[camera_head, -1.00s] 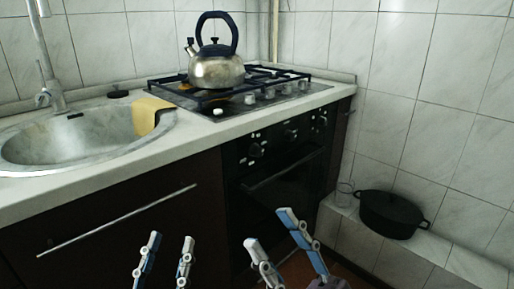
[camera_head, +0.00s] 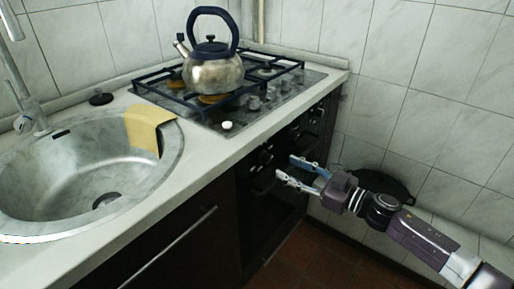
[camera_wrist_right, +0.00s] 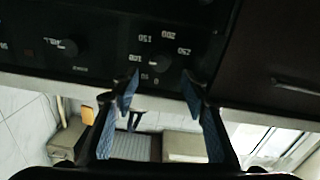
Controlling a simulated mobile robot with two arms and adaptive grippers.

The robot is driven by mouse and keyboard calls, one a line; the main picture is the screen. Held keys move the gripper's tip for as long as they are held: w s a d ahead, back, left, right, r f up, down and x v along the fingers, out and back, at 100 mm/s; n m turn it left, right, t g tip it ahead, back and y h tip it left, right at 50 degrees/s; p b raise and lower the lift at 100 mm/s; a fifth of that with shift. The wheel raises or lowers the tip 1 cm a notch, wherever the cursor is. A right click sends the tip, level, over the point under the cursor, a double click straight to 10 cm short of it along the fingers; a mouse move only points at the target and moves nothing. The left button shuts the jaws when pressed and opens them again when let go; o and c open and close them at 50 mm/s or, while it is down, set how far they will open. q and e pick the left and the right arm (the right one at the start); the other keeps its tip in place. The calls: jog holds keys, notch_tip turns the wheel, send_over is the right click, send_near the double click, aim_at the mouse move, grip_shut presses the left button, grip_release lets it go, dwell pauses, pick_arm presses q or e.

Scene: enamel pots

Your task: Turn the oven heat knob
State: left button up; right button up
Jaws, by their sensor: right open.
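The oven's dark front panel has several knobs. The heat knob (camera_head: 266,156), the left one nearest the sink, shows in the head view. In the right wrist view, which is upside down, the heat knob (camera_wrist_right: 162,62) is dark, with white numbers around it. My right gripper (camera_head: 288,168) is open and empty in front of the panel, just right of and below that knob in the head view. In the wrist view the blue fingertips (camera_wrist_right: 158,92) flank the knob's column, apart from it. My left gripper is out of view.
A second oven knob (camera_wrist_right: 70,47) is beside the heat knob. A kettle (camera_head: 212,70) stands on the gas hob (camera_head: 195,108) above. A sink (camera_head: 70,170) with a yellow cloth (camera_head: 146,128) is at left. A black pot (camera_head: 398,190) is partly behind my right arm.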

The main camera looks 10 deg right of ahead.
aim_at(269, 159)
jog(key=shift+x, duration=3.6)
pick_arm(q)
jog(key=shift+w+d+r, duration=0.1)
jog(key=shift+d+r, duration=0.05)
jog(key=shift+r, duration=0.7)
pick_arm(e)
jog(key=shift+c, duration=0.3)
jog(key=c, duration=1.1)
